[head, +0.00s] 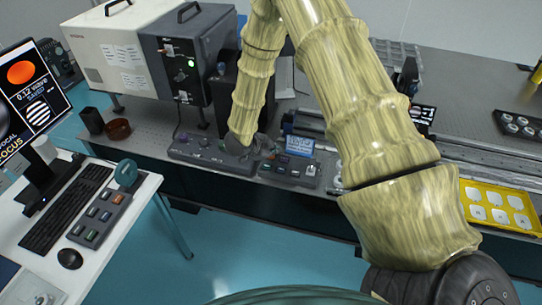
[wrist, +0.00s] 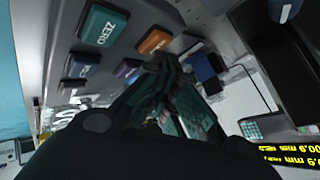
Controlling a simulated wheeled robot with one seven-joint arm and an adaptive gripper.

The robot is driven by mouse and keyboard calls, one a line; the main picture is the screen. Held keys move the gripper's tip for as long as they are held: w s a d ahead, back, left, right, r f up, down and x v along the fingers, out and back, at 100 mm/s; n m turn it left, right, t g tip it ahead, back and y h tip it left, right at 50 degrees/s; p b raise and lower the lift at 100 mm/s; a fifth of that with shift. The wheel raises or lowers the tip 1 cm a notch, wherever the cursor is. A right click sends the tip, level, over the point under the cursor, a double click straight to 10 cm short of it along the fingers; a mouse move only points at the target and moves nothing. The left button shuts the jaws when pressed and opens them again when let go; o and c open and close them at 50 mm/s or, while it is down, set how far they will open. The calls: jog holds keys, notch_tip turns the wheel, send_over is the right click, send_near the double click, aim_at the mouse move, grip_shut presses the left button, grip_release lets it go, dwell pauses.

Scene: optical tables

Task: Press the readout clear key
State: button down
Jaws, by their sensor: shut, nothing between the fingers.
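A grey key panel with coloured keys fills the upper left of the wrist view. Its teal key marked ZERO (wrist: 103,27) and an orange key (wrist: 155,41) show clearly. A blue key (wrist: 83,65) and a purple key (wrist: 127,67) sit in another row. I cannot read a key marked clear. My gripper (wrist: 175,78) is shut and empty, its dark fingertips close to the panel near the orange and purple keys; I cannot tell whether they touch. In the head view my arm partly hides the gripper, left of the small readout (head: 300,145).
A yellow lit display (wrist: 290,156) shows at the lower right of the wrist view. In the head view, a control box (head: 205,154) stands left of my gripper, a large instrument (head: 185,60) behind, and a yellow tray (head: 495,207) right on the optical table.

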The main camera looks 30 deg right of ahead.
aim_at(273, 157)
jog(key=shift+f, duration=0.35)
dwell(0.7)
jog(key=shift+r, duration=0.1)
jog(key=shift+r+p, duration=0.35)
jog(key=shift+r, duration=0.4)
jog(key=shift+r+p, duration=1.65)
jog(key=shift+r, duration=0.9)
